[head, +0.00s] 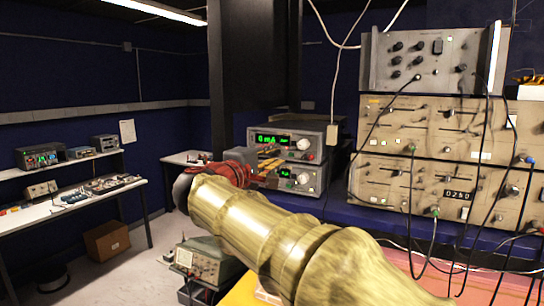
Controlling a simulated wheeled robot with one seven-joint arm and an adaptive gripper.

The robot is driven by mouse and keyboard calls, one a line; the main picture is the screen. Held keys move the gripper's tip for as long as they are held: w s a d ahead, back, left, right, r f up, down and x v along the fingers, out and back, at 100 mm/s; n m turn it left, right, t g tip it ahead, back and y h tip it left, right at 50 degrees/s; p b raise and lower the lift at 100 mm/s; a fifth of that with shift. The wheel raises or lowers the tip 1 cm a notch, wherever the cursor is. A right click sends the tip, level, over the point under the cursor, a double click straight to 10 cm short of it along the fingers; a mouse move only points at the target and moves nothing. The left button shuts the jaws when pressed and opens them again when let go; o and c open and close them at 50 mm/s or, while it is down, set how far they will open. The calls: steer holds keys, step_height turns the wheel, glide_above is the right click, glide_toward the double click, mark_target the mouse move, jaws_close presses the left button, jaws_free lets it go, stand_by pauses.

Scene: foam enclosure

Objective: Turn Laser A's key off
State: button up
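Two stacked grey instruments with lit green displays stand behind the end of my arm, possibly laser controllers. The upper instrument (318,131) has a green readout that seems to read 0 mA, with a pale knob at its right. The lower instrument (313,192) has a smaller green readout and a similar knob. I cannot make out a label for Laser A, and a key is too small to tell. My gripper (262,164) seems to be the red and orange part at the end of my gold arm, in front of the left side of these instruments. Its finger opening is unclear.
A rack of beige panels (385,113) with knobs and hanging cables stands at the right. A dark post (255,50) rises behind the arm. A grey instrument (205,259) sits low near the centre. A bench (75,211) with small devices and a cardboard box (107,241) are at left.

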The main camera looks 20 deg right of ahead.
steer(key=shift+c, duration=0.3)
jaws_close()
steer(key=shift+n, duration=0.4)
steer(key=n+p, duration=0.1)
steer(key=n, duration=0.2)
steer(key=shift+n+p, duration=0.3)
steer(key=n+p, duration=0.2)
steer(key=n, duration=0.1)
steer(key=shift+n, duration=0.4)
steer(key=n+p, duration=0.3)
steer(key=n, duration=0.1)
steer(key=shift+r, duration=0.1)
steer(key=n+p, duration=0.5)
steer(key=shift+n, duration=0.3)
